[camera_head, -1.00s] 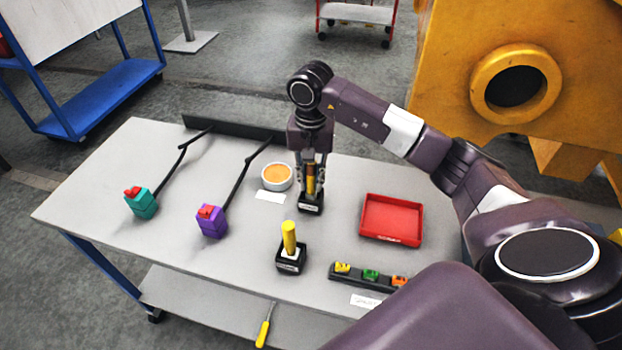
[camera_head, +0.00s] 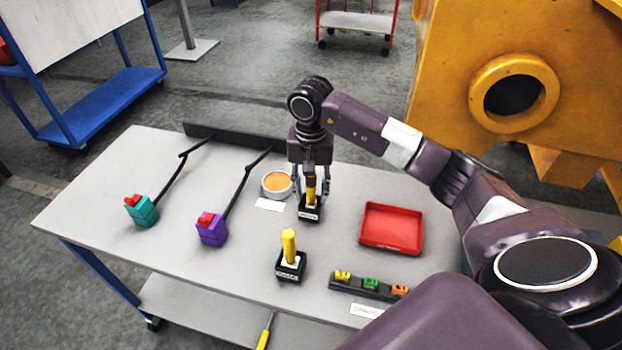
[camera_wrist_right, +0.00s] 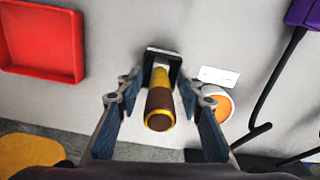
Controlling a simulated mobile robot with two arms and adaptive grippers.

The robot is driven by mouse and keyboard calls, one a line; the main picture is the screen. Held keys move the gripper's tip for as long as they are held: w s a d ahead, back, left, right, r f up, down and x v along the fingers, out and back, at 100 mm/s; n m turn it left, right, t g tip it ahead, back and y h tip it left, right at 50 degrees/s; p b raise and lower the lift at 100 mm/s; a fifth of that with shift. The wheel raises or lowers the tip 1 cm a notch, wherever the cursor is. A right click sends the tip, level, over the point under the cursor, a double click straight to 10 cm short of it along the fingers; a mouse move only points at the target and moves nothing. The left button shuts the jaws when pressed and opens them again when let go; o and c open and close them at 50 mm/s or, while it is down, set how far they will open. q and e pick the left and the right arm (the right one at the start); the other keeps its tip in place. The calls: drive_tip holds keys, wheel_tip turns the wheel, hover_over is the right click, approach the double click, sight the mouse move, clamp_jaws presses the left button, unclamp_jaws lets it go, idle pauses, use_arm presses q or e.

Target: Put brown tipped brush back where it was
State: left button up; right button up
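The brown tipped brush (camera_wrist_right: 161,105) has a yellow handle and a brown end. It stands upright in a small black holder (camera_head: 309,213) with a white label. My right gripper (camera_head: 312,192) points down over it. In the right wrist view the fingers (camera_wrist_right: 160,118) stand on either side of the brush with a gap at each side, so the gripper is open around it. A second yellow-handled brush (camera_head: 289,246) stands in another black holder (camera_head: 290,268) nearer the front. My left gripper is not in view.
A white cup with orange contents (camera_head: 277,184) stands close left of the gripper. A red tray (camera_head: 391,228) is to the right. A black rack (camera_head: 368,288) with coloured pieces lies at the front. Teal (camera_head: 141,210) and purple (camera_head: 211,229) blocks with dark rods lie left.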

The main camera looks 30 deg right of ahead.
wheel_tip(320, 180, up, 10)
drive_tip(key=b, duration=0.3)
drive_tip(key=shift+r, duration=1.05)
